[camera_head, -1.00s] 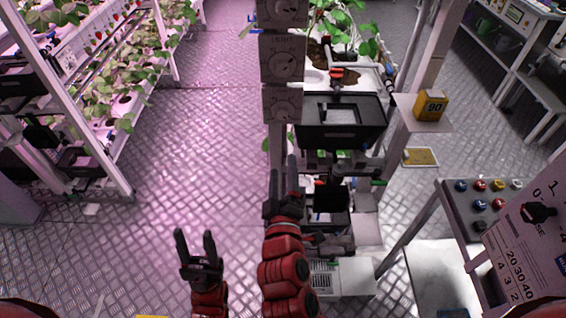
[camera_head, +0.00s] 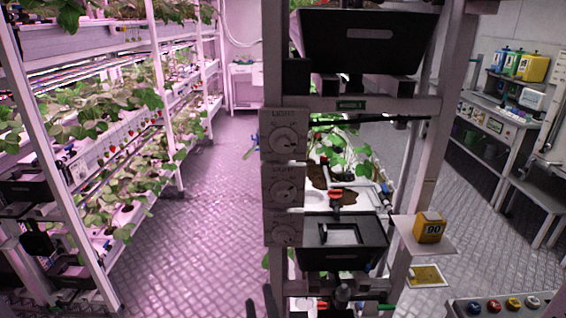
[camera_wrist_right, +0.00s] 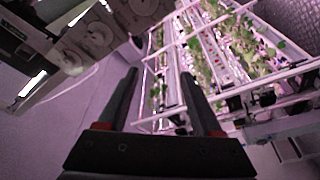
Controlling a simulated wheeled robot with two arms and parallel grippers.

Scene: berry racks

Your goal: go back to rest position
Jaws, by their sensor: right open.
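In the head view only the dark fingertips of my right gripper (camera_head: 260,304) show at the bottom edge, left of the middle rack's lower part. In the right wrist view my right gripper (camera_wrist_right: 160,90) has its two fingers spread apart, with nothing between them. It points over open floor towards a plant rack. My left gripper is outside the head view.
The middle rack carries light dials (camera_head: 283,188), a black upper bin (camera_head: 368,62) and a black lower bin (camera_head: 345,262). A yellow box (camera_head: 430,229) sits on its side shelf. A berry rack (camera_head: 70,185) stands left. Aisle floor (camera_head: 205,225) is clear.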

